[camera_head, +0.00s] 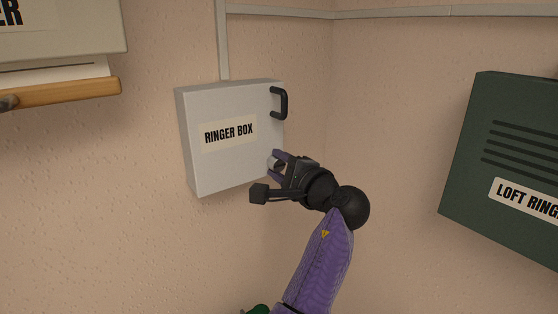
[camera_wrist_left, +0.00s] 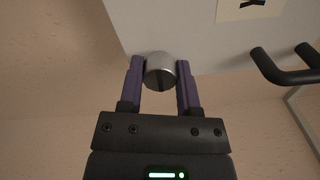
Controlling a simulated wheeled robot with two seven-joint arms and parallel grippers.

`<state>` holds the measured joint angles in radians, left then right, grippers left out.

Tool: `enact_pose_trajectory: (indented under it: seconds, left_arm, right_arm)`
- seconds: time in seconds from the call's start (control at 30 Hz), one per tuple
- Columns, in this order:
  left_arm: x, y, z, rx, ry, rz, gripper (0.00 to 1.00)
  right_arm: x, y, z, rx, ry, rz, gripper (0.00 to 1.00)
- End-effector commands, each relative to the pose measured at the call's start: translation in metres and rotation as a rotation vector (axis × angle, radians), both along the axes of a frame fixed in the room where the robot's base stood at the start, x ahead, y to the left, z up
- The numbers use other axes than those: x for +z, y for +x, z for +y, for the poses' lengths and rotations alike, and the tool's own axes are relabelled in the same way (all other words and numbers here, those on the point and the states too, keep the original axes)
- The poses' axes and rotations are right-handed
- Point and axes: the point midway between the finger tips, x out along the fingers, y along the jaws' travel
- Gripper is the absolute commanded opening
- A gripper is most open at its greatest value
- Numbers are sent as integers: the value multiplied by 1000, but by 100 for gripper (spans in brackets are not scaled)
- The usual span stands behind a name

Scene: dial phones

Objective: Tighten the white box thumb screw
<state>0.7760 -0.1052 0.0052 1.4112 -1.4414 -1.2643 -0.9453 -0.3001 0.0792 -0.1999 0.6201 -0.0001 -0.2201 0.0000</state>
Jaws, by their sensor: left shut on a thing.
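The white box (camera_head: 215,160), labelled RINGER BOX, hangs on the wall with its door closed flat. Its metal thumb screw (camera_wrist_left: 160,71) is a silver knob low at the door's right edge; in the head view only a bit of it shows (camera_head: 272,163). My left gripper (camera_head: 277,166) is at the screw, with its two purple fingers on either side of the knob. In the left wrist view the gripper (camera_wrist_left: 160,80) is shut on the knob. The knob's far side is hidden. My right gripper is in neither view.
A black handle (camera_head: 280,103) sticks out of the box's upper right, above my left gripper. A green LOFT RINGER box (camera_head: 510,160) is at the right. A wooden rail (camera_head: 70,93) is at the upper left. The wall below the white box is clear.

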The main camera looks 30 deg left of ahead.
Motion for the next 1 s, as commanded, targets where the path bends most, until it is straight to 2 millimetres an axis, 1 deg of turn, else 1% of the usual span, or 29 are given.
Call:
enact_pose_trajectory:
  seconds: [1.0]
  left_arm:
    - [-2, 0, 0, -1, 366, 889, 0]
  right_arm:
    - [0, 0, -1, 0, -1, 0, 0]
